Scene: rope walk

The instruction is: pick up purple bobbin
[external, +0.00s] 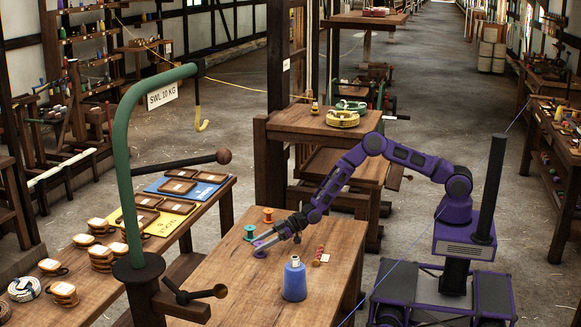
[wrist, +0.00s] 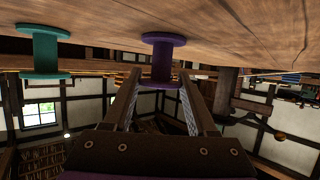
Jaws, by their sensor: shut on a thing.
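The purple bobbin (wrist: 161,60) is between my fingertips in the wrist view, one finger on each side of its core. It also shows at the end of my gripper in the external view (external: 259,250), partly covered by the fingers. My gripper (external: 266,242) reaches low over the wooden table from the right and is shut on the bobbin. It shows in the wrist view too (wrist: 160,75). The bobbin's far flange is at or very near the table top; I cannot tell whether it touches.
A teal bobbin (external: 250,232) stands close by, also in the wrist view (wrist: 40,52). An orange bobbin (external: 268,215) is behind it. A blue thread cone (external: 294,280) and a small red item (external: 319,256) stand nearer and right.

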